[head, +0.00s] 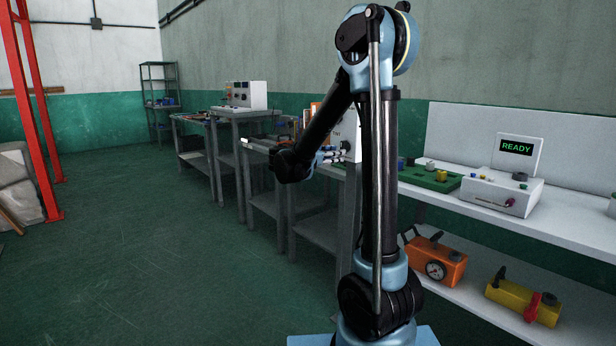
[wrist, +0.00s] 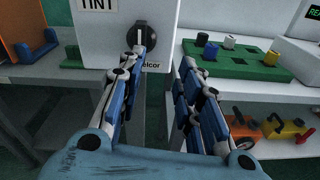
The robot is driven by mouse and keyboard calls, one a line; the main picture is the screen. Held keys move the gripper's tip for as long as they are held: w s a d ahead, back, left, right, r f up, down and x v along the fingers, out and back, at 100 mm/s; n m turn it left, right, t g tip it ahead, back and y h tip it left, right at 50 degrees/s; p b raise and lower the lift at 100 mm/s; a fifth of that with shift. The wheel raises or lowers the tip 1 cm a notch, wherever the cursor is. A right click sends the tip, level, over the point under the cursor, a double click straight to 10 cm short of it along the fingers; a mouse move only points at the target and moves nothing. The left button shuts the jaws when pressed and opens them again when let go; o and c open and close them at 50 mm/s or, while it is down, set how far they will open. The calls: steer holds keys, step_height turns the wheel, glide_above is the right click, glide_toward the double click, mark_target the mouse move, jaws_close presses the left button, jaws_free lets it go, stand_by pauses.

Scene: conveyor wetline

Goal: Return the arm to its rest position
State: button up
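My arm (head: 378,180) stands upright from its base, then bends down and left at the elbow. My gripper (head: 328,156) is at its low end, pointing right towards the white TINT box. In the wrist view my gripper (wrist: 163,60) has its blue and white fingers apart, with nothing held between them. The TINT box (wrist: 105,45) has a black dial (wrist: 140,36) just beyond the left fingertip. I cannot tell whether that finger touches the box. In the head view the box (head: 348,128) is partly hidden behind my arm.
A white bench (head: 560,215) at right holds a green block board (head: 428,176) and a READY device (head: 502,190). Its lower shelf holds an orange gauge unit (head: 437,262) and a yellow unit (head: 522,300). Grey tables (head: 322,232) line the wall.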

steer(key=s+d+f+m+g+y, duration=0.2)
steer(key=s+d+f+m, duration=0.15)
steer(key=s, duration=0.35)
steer(key=s+d+f+m+g+y, duration=0.2)
steer(key=s+d+f+m, duration=0.15)
steer(key=s, duration=0.25)
steer(key=s+d+f+m+g+y, duration=0.1)
steer(key=s+d+f+m+y, duration=0.2)
steer(key=s, duration=0.4)
steer(key=s+a+f+m+g+y, duration=0.1)
steer(key=s+a+f+m+y, duration=0.1)
steer(key=s, duration=0.4)
steer(key=s+a+f+m+y, duration=0.2)
steer(key=s+a+f+m, duration=0.2)
steer(key=s+f+m, duration=0.2)
steer(key=s+a+f+m+g+y, duration=0.1)
steer(key=s+a+f+m+y, duration=0.2)
steer(key=s, duration=0.4)
steer(key=shift+s+f+m+g, duration=0.3)
steer(key=shift+s+f+m, duration=0.15)
steer(key=shift+m, duration=0.55)
